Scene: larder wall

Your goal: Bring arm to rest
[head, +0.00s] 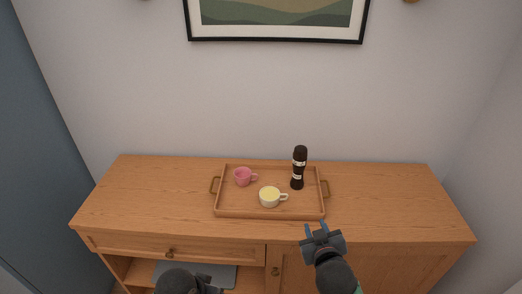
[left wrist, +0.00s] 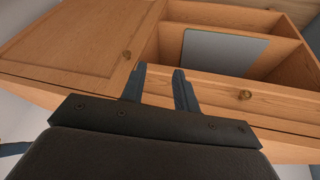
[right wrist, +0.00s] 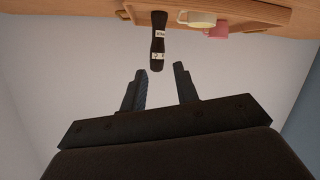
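My right gripper (head: 316,229) is open and empty in front of the sideboard's front edge, just short of the tray's near right corner. Its parted fingers also show in the right wrist view (right wrist: 160,85), with nothing between them. My left arm shows only as a dark part at the bottom of the head view. In the left wrist view my left gripper (left wrist: 161,75) is open and empty, in front of the sideboard's drawer and open shelf.
A wooden tray (head: 230,213) on the sideboard (head: 400,205) holds a pink cup (head: 242,177), a cream cup (head: 269,197) and an upright dark bottle (head: 299,168). A grey flat item (left wrist: 222,51) lies in the open shelf. Both sideboard ends are clear.

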